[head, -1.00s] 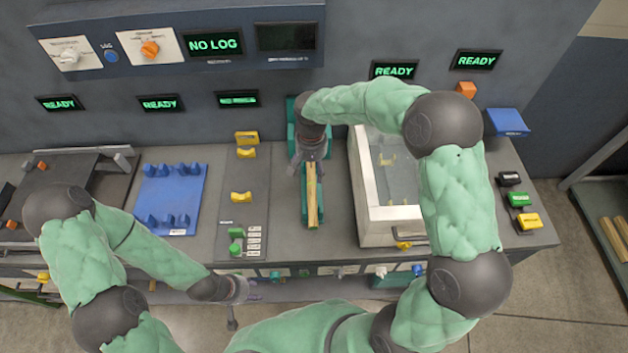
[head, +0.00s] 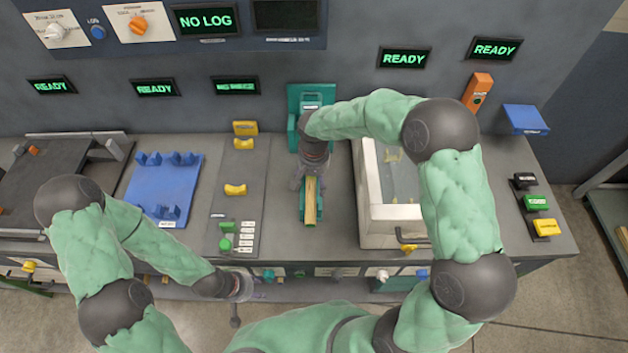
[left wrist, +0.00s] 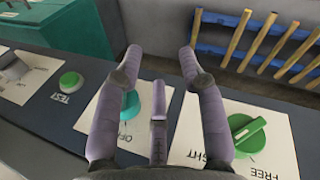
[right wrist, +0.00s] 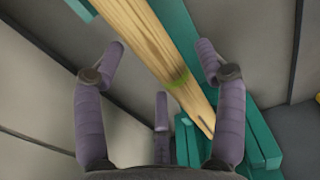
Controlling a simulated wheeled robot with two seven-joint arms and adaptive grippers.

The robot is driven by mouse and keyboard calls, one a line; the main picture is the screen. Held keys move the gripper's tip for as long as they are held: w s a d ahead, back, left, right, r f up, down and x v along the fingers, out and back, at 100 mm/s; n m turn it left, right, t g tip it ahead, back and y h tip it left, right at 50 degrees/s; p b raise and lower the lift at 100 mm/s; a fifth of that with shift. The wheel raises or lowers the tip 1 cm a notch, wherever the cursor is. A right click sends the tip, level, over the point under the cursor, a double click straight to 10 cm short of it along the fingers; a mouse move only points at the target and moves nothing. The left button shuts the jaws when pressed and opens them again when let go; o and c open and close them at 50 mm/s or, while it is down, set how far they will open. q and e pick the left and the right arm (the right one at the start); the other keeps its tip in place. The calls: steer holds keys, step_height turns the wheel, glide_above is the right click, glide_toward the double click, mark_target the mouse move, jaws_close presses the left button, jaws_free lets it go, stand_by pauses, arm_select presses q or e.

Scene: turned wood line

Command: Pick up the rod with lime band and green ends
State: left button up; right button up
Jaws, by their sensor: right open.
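A light wooden rod (head: 311,207) lies lengthwise on a narrow teal holder (head: 303,215) at the middle of the bench. In the right wrist view the rod (right wrist: 158,45) shows a lime band (right wrist: 178,79); green ends cannot be made out. My right gripper (head: 312,180) is over the far part of the rod. In the right wrist view the gripper (right wrist: 161,47) is open, with the rod running between its fingers in the picture; contact cannot be told. My left gripper (head: 240,305) is at the bench's front edge; its fingers (left wrist: 160,50) are apart and empty.
A white-walled basin (head: 370,215) stands right of the rod. A grey panel (head: 232,190) with yellow holders and a blue rack (head: 165,185) lie left. A green knob (left wrist: 246,131) and several rods (left wrist: 265,40) are near my left gripper.

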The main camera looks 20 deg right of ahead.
steer(key=shift+a, duration=0.2)
steer(key=c, duration=1.3)
steer(key=shift+c, duration=0.2)
steer(key=shift+d+r, duration=0.1)
steer(key=shift+r, duration=0.1)
